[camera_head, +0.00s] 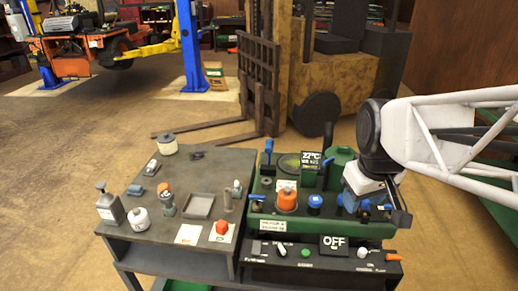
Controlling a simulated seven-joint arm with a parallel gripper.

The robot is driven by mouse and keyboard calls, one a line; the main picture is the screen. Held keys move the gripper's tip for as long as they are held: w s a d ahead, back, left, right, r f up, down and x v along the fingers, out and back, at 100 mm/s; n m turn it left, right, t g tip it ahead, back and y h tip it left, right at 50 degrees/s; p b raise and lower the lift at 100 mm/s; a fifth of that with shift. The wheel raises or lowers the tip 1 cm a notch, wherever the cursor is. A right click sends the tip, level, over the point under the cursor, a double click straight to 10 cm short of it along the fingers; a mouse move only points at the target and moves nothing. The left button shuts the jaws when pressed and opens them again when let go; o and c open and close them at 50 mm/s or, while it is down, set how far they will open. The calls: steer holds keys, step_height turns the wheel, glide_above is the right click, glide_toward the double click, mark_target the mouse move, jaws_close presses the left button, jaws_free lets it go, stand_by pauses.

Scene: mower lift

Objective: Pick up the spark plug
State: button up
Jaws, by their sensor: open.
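I cannot make out the spark plug for certain; the small parts on the dark workbench (135,252) are too small to tell. A small pale-and-grey part (237,188) stands upright near the bench's right edge. A small dark part with a white end (151,167) lies near its far left. My gripper (384,209) hangs at the right, over the right side of the green machine panel, pointing down. It is open, with one dark finger showing clearly. It is well right of the bench items and apart from them. What lies directly beneath it is partly hidden.
The green panel (262,225) holds an orange cap (287,199), a blue cap (315,203) and upright levers. The bench carries a spray bottle (109,206), a white canister (140,220), a cream jar (167,145) and a shallow tray (199,206). A forklift (340,80) stands behind.

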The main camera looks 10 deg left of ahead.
steer(key=w+a+n, duration=0.5)
steer(key=w+a, duration=0.1)
steer(key=w, duration=0.4)
steer(key=n+g, duration=0.2)
steer(key=n, duration=1.4)
glide_above(235, 182)
steer(key=f, duration=2)
steer(key=shift+d, duration=0.2)
steer(key=shift+w+a+f, duration=0.1)
steer(key=shift+a+f, duration=0.05)
steer(key=shift+a, duration=0.1)
steer(key=shift+f, duration=0.1)
steer(key=shift+f, duration=1.2)
steer(key=shift+f, duration=0.15)
